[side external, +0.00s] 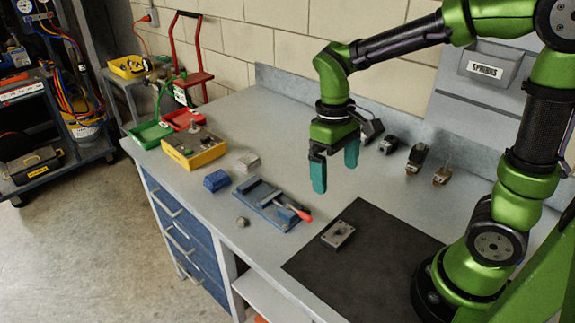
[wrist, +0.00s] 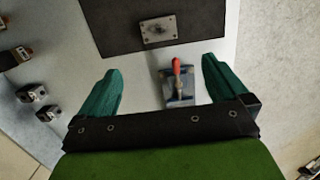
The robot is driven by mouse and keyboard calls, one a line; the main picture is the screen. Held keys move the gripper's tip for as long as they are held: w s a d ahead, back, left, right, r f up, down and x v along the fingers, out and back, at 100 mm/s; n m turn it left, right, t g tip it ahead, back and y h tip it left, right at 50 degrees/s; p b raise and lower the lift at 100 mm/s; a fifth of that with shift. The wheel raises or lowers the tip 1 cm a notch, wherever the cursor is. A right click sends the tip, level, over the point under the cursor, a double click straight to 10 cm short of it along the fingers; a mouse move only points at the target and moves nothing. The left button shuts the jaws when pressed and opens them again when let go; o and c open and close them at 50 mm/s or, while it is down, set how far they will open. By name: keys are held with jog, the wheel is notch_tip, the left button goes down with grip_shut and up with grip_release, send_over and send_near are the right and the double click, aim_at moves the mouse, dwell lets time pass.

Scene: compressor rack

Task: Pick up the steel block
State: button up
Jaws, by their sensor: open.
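The steel block (side external: 338,234), a flat grey metal piece with a dark marking on its top, lies on the black mat (side external: 385,262) near the mat's left corner. In the wrist view the steel block (wrist: 158,30) lies at the top, beyond my fingertips, on the black mat (wrist: 120,38). My gripper (side external: 336,168) hangs above the bench, its teal fingers pointing down, open and empty. It is up and away from the block, touching nothing. The wrist view shows its fingers (wrist: 162,72) spread wide apart.
A blue vise with a red handle (side external: 270,203) lies left of the mat, and shows between my fingers in the wrist view (wrist: 180,88). Blue (side external: 216,180) and grey (side external: 249,162) blocks, a small stone-like piece (side external: 243,221) and a yellow bin (side external: 194,150) stand farther left. Several small devices line the back.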

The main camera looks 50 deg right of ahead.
send_over(338, 233)
jog(key=w, duration=0.1)
notch_tip(338, 233, down, 11)
jog(key=shift+a, duration=0.1)
jog(key=f, duration=0.3)
jog(key=s+f, duration=0.1)
jog(key=f, duration=0.1)
jog(key=shift+f, duration=0.1)
jog(key=shift+w, duration=0.1)
jog(key=c, duration=1.4)
jog(key=shift+r, duration=0.2)
